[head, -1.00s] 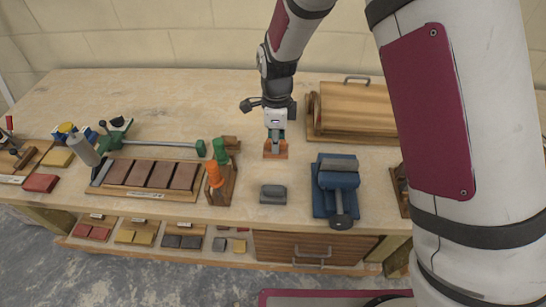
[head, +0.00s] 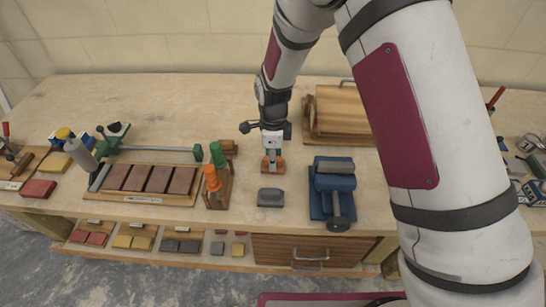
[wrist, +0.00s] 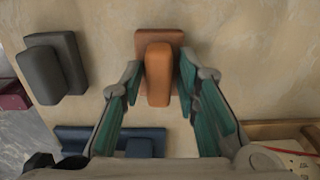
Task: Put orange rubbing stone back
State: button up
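The orange rubbing stone (head: 273,167) is on the bench behind the grey rubbing stone, below my gripper (head: 272,153). In the wrist view, the orange stone (wrist: 159,75) shows its flat base and raised handle. My gripper (wrist: 161,72) has one finger on each side of that handle, with a narrow gap visible on both sides. It looks open around the handle. The grey rubbing stone (head: 271,197) lies nearer the front edge, and it also shows at upper left in the wrist view (wrist: 55,68).
A blue vise-like tool (head: 333,190) stands to the right. A rack with orange and green handles (head: 218,190) and a tray of brown blocks (head: 148,180) stand left. A wooden box (head: 345,115) is behind. A lower shelf (head: 205,259) holds coloured blocks. The back-left bench is clear.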

dwell(0.3)
notch_tip(320, 180, up, 12)
jog(key=shift+r+b, duration=0.2)
jog(key=shift+b, duration=0.1)
jog(key=s+d+r+n+t, duration=0.1)
jog(key=s+d+r+n, duration=0.3)
jog(key=d+r, duration=0.3)
jog(key=s+d+r+n+t, duration=0.1)
jog(key=s+d+r+n, duration=0.35)
jog(key=r, duration=0.45)
jog(key=s+d+r+n+t, duration=0.1)
jog(key=s+d+n, duration=0.3)
jog(key=s, duration=0.4)
jog(key=s+d+r+n+t, duration=0.2)
jog(key=s+d+r+n, duration=0.1)
jog(key=s+n, duration=0.3)
jog(key=shift+s+d+r, duration=0.25)
jog(key=shift+s+d, duration=0.6)
jog(key=shift+s, duration=0.1)
